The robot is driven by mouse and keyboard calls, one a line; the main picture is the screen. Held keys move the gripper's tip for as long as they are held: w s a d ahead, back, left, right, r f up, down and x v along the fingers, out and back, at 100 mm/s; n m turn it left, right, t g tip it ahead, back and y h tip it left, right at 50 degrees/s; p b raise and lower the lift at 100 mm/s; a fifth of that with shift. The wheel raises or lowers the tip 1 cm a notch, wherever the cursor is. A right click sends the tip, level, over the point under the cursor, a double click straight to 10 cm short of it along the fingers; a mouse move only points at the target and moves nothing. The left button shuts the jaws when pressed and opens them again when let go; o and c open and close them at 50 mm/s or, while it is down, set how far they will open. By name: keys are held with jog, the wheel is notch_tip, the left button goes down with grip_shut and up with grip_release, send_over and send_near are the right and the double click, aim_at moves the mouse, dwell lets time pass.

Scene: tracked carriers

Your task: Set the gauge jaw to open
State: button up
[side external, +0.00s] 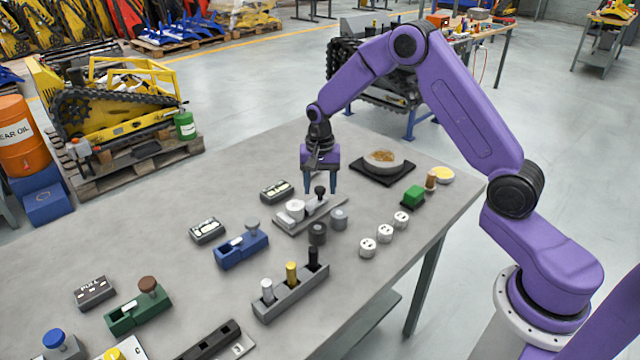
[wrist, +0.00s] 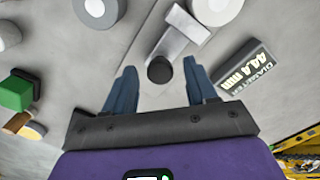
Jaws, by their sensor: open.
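The gauge (side external: 283,226) is a grey base on the table with a pale round piece (side external: 295,208) at its left end and a sliding jaw with a black knob (side external: 320,191). In the wrist view the jaw is a light grey bar (wrist: 179,38), with its black knob (wrist: 160,70) at the near end and its far end close to the round piece (wrist: 215,8). Whether they touch is unclear. My gripper (side external: 320,188) points down, open, with its fingers on either side of the knob. A small display (wrist: 247,68) reading "DIAMETER 44.4 mm" lies beside the gauge.
Dark and grey cylinders (side external: 317,233) (side external: 339,219) stand just in front of the gauge. White discs (side external: 384,233), a green block (side external: 413,196) and a black tray with a round dish (side external: 360,172) are to the right. A blue slider device (side external: 240,252) is to the left.

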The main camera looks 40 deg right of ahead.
grip_shut()
jog(key=shift+d, duration=2.15)
grip_release()
jog(key=shift+a, duration=0.1)
jog(key=shift+r, duration=0.1)
jog(key=shift+r, duration=0.3)
notch_tip(320, 180, up, 17)
jog(key=shift+f, duration=0.15)
